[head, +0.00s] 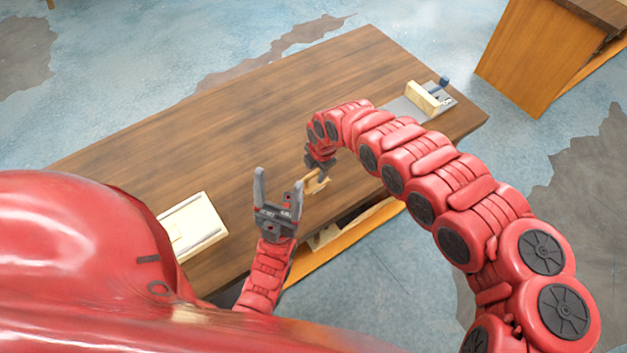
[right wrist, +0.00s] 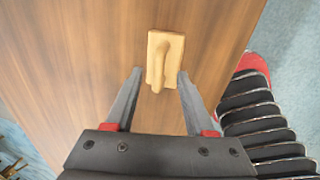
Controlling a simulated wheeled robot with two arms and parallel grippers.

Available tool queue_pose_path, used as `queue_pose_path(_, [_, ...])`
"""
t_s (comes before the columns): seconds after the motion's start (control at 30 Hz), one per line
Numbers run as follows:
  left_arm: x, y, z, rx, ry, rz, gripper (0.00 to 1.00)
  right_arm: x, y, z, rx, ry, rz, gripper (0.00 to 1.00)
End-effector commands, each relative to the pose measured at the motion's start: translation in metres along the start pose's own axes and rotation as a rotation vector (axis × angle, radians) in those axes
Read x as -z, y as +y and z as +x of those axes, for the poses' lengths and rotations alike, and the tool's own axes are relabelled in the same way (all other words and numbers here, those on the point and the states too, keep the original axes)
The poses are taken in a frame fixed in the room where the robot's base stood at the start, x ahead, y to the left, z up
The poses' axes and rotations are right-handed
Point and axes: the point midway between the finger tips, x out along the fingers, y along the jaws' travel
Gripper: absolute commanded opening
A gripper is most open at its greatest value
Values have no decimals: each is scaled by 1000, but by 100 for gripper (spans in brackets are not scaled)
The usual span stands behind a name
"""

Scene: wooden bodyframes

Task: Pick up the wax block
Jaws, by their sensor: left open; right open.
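A tan rectangular block with a raised bar on top (right wrist: 163,48) lies on the wooden table (head: 250,115). It may be the wax block; I cannot be sure. It also shows in the head view (head: 318,186), partly covered by my right gripper (head: 317,168). In the right wrist view, my right gripper (right wrist: 159,75) is open, its fingertips on either side of the bar's near end. I cannot tell whether they touch it. My left gripper (head: 279,180) is open and empty, left of the block in the head view.
A pale flat box or tray (head: 198,228) lies at the table's left. A metal plate (head: 404,110) with a pale block (head: 423,98) and a blue knob (head: 444,82) is at the far right end. A wooden cabinet (head: 535,55) stands beyond. The table's middle is clear.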

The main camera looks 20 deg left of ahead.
Motion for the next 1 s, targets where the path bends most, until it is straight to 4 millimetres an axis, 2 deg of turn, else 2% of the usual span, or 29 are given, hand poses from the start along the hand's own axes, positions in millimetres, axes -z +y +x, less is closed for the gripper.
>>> queue_pose_path(0.1, [1, 0, 8, 0, 0, 0, 72, 4, 2, 13, 0, 4, -1, 54])
queue_pose_path(0.3, [2, 0, 9, 0, 0, 0, 72, 3, 2, 32, 0, 3, 0, 54])
queue_pose_path(0.6, [1, 0, 8, 0, 0, 0, 72, 1, 2, 34, -1, 0, 0, 54])
queue_pose_path(0.9, [1, 0, 8, 0, 0, 0, 72, 1, 2, 34, -1, 0, 0, 0])
queue_pose_path(1.0, [1, 0, 8, 0, 0, 0, 72, 1, 2, 34, -1, 0, 0, 0])
